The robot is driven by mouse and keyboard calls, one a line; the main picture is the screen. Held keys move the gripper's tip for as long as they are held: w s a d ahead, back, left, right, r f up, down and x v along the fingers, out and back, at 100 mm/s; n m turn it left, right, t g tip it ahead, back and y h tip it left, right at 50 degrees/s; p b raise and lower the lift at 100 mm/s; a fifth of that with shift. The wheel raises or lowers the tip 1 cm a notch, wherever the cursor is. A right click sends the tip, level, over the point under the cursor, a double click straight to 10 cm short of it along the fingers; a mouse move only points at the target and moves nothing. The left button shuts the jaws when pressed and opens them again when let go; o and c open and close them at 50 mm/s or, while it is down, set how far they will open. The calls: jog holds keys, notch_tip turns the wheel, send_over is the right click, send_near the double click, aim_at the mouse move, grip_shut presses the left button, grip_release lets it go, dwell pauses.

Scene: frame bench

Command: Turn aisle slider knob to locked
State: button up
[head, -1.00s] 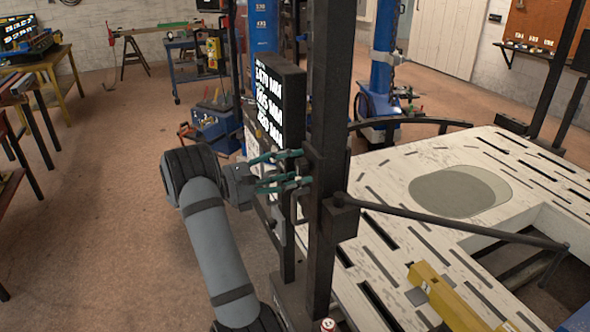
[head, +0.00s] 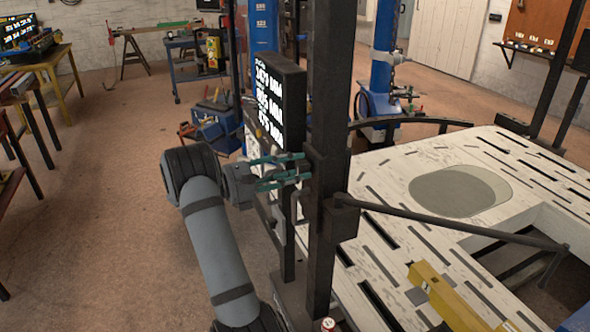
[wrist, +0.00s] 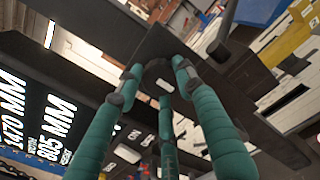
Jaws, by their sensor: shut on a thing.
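My gripper (head: 303,166) reaches in from the left at the dark upright post (head: 328,110), just below the display. Its teal fingers point right and their tips meet the post's left side. In the wrist view, my gripper (wrist: 156,76) has its fingertips closed around a small dark rounded part, which appears to be the aisle slider knob (wrist: 157,67). The knob sits against a dark plate on the post. In the head view the fingers hide the knob. I cannot read its locked or unlocked mark.
A black display (head: 280,102) with white MM readings stands close above my gripper. A dark bar (head: 450,223) runs right from the post over the slotted white bench (head: 410,180). A yellow part (head: 448,297) lies on the bench. Open floor lies to the left.

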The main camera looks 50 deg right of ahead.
dwell(0.3)
jog(key=m+b, duration=0.2)
jog(key=m, duration=0.3)
jog(key=shift+w+f+b, duration=0.1)
jog(key=shift+b, duration=0.2)
jog(key=m+b, duration=0.3)
jog(key=m, duration=0.1)
jog(key=shift+w+d+m+b, duration=0.1)
jog(key=shift+m+b, duration=0.2)
jog(key=m+b, duration=0.5)
jog(key=shift+r, duration=0.2)
jog(key=shift+r+m+b, duration=0.15)
jog(key=shift+m+b, duration=0.65)
jog(key=shift+r+m+b, duration=0.15)
jog(key=shift+m+b, duration=0.6)
jog(key=shift+m, duration=0.05)
jog(key=shift+w+r, duration=0.1)
jog(key=o, duration=1.1)
jog(key=shift+f, duration=0.2)
